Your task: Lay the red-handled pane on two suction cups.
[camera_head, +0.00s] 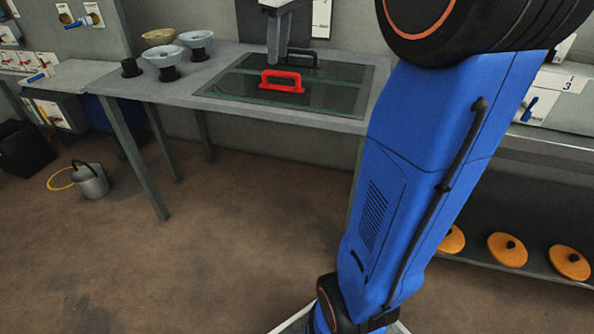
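A dark glass pane (325,98) with a red handle (282,81) lies flat at the front of the grey table. A second pane (355,72) with a black handle (303,56) lies just behind it. My gripper (278,62), grey and seen from the side, points down from the top edge, just above or behind the red handle; contact cannot be told. Its finger opening is not visible. Likely suction cups stand at the table's left: a pale blue cup (166,57), another pale blue cup (196,39) and a tan cup (159,36). The blue cups have black bases.
A small black cylinder (131,68) stands left of the cups. My blue arm covers the table's right end. A bucket (91,180) stands on the floor at left. Orange discs (507,250) lie on a low shelf at right. The floor before the table is clear.

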